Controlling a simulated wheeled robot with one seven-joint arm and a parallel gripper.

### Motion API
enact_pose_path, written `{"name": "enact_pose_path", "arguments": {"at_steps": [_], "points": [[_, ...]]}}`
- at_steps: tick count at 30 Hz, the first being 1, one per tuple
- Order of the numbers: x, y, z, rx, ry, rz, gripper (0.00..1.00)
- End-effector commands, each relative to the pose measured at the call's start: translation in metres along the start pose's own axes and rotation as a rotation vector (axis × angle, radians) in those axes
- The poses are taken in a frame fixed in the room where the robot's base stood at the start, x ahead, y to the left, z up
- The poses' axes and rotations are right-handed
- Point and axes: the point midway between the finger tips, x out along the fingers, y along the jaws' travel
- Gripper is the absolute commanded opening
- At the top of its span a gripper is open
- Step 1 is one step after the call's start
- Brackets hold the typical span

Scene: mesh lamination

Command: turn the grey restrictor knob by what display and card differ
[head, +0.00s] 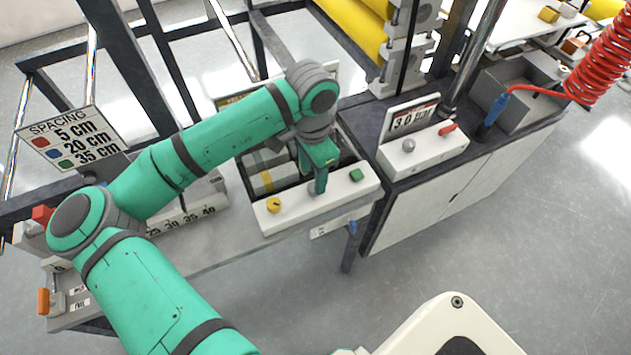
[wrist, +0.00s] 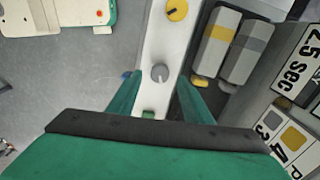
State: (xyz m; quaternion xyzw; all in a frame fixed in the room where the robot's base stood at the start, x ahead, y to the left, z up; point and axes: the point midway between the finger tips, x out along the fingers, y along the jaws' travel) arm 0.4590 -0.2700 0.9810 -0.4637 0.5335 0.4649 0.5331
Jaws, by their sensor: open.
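A grey knob (wrist: 160,73) stands on a white panel (wrist: 161,40), between a yellow knob (wrist: 177,10) and a green button (wrist: 148,113). My gripper (wrist: 159,78) is open, pointing down, one finger to each side of this grey knob in the wrist view; contact cannot be told. In the head view my gripper (head: 320,184) is over the panel, partly hiding the knob. Which is the display is not clear.
A spacing sign (head: 68,137) stands at left. Grey and white blocks (wrist: 232,45) lie beside the panel.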

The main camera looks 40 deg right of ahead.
Motion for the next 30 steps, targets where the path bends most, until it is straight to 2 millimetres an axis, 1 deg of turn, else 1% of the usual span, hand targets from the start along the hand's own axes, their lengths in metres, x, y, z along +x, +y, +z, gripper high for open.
{"name": "enact_pose_path", "arguments": {"at_steps": [1,3,6,9,13,20,21,23,24,26,30], "points": [[0.009,0.000,0.000,0.001,-0.001,0.001,0.45],[0.019,0.001,-0.002,0.005,-0.001,0.001,0.45],[0.031,0.002,-0.004,0.009,-0.001,0.000,0.45],[0.039,0.002,-0.005,0.011,0.001,0.000,0.45],[0.044,0.002,-0.006,0.013,0.000,-0.001,0.45],[0.045,0.002,-0.006,0.012,0.001,-0.001,0.45],[0.045,0.002,-0.006,0.012,0.001,-0.001,0.43],[0.045,0.002,-0.005,0.012,0.001,-0.001,0.29],[0.045,0.002,-0.005,0.012,0.001,-0.001,0.19],[0.045,0.002,-0.005,0.012,0.001,-0.001,0.05],[0.045,0.002,-0.005,0.013,0.001,0.000,0.04]]}}
